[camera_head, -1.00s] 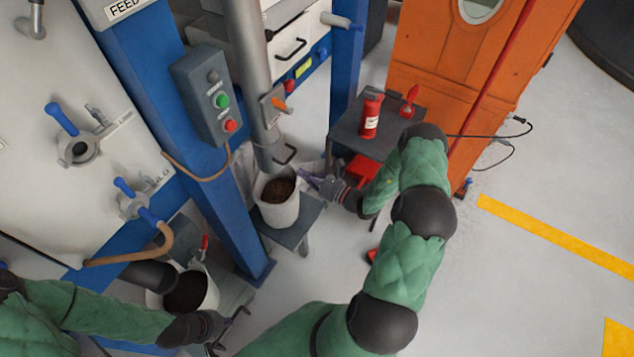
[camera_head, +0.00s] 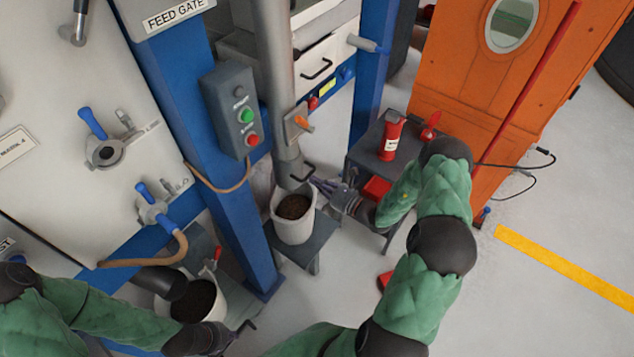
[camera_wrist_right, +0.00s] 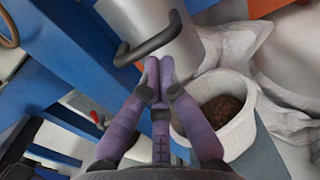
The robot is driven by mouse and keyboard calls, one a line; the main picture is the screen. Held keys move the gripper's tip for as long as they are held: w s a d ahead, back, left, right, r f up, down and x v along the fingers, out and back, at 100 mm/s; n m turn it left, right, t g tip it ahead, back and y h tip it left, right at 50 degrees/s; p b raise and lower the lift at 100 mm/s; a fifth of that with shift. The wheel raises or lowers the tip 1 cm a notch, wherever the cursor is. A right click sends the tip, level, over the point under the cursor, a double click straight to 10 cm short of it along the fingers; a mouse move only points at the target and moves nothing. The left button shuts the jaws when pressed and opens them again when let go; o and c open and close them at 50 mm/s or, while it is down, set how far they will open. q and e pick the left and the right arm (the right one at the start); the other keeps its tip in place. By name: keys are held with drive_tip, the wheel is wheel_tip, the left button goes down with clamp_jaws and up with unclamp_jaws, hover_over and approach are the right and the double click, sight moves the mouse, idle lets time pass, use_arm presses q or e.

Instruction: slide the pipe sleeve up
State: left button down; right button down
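The pipe sleeve (camera_head: 288,165) is the grey lower end of the vertical pipe, with a black handle (camera_head: 302,173) on its side. It hangs just above a white bucket (camera_head: 293,230) of dark material. My right gripper (camera_head: 318,184) is just right of and below the handle. In the right wrist view, its purple fingers (camera_wrist_right: 159,72) are drawn together at the tips, with nothing seen between them. The handle (camera_wrist_right: 150,44) lies just beyond the tips, not between them. My left gripper (camera_head: 246,326) is low at the left, by a second bucket (camera_head: 215,299); its opening is unclear.
The bucket stands on a small grey stool (camera_head: 312,252). A blue post (camera_head: 215,150) with a button box (camera_head: 232,108) is left of the pipe. A grey side table (camera_head: 365,150) with a red canister (camera_head: 392,135) is right of my right gripper. Open floor lies farther right.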

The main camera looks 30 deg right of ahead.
wheel_tip(320, 180, up, 2)
drive_tip(key=shift+r+p, duration=0.25)
drive_tip(key=shift+p, duration=0.55)
drive_tip(key=shift+f, duration=0.1)
